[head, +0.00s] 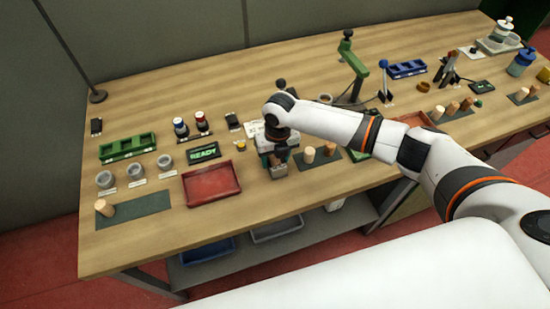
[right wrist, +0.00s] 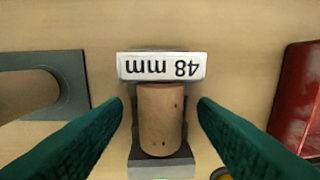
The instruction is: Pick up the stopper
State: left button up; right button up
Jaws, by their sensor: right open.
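In the right wrist view a brown cork stopper (right wrist: 161,118) lies lengthwise on a grey holder (right wrist: 160,170), just below a white label reading "48 mm" upside down. My right gripper (right wrist: 162,108) is open. Its two green fingers stand on either side of the stopper, with a gap on each side. In the head view my right gripper (head: 279,161) is low over the table, just right of the red tray; the stopper between its fingers cannot be made out there. My left gripper is not in view.
The red tray (head: 212,197) lies close by on the left. On the right, upright stoppers (head: 309,155) stand on a dark mat. A green READY display (head: 203,154) and grey cups (head: 105,180) are further left. Another stopper (head: 105,208) stands at the far left.

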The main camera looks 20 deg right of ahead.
jog(key=c, duration=1.1)
